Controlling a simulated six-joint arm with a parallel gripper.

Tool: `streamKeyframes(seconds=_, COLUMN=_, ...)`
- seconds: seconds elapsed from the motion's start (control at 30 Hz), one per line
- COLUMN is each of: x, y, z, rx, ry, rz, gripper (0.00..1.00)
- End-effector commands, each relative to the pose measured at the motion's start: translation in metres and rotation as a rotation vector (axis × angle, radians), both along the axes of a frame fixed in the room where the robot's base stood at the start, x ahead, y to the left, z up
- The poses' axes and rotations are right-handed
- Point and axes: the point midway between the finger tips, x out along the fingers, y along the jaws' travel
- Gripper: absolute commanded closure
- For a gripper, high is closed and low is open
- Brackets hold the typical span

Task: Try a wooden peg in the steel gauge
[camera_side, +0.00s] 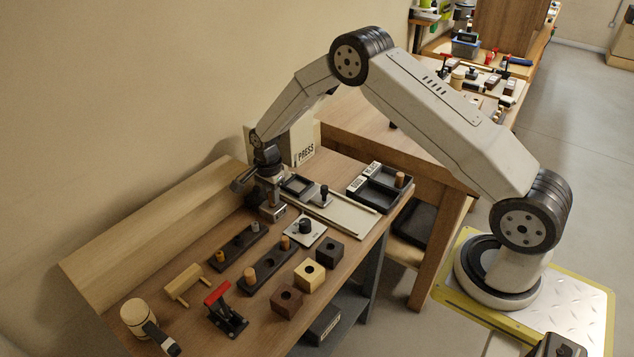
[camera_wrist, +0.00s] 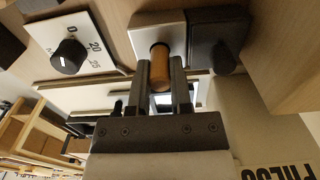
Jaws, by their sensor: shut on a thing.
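My gripper (camera_wrist: 162,75) is shut on a brown wooden peg (camera_wrist: 160,68) in the wrist view. The peg's far end meets the dark round hole in the light face of the steel gauge (camera_wrist: 158,24). I cannot tell how deep it sits. In the side view my gripper (camera_side: 270,192) points down over the steel gauge (camera_side: 273,213), and the peg is hidden there. Other wooden pegs (camera_side: 250,274) stand in a dark rack (camera_side: 266,268) nearer the front.
A dial plate (camera_side: 306,232) lies right of the gauge. A two-part tray (camera_side: 367,196) holds a peg at its right. A press (camera_side: 303,148) stands behind.

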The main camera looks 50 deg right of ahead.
Motion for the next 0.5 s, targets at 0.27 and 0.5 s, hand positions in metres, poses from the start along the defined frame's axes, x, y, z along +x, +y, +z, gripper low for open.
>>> streamKeyframes(seconds=0.27, x=0.000, y=0.000, z=0.012, rx=0.000, ry=0.000, rz=0.000, gripper=1.00)
streamKeyframes(seconds=0.5, x=0.000, y=0.000, z=0.022, rx=0.000, ry=-0.001, rz=0.000, gripper=1.00)
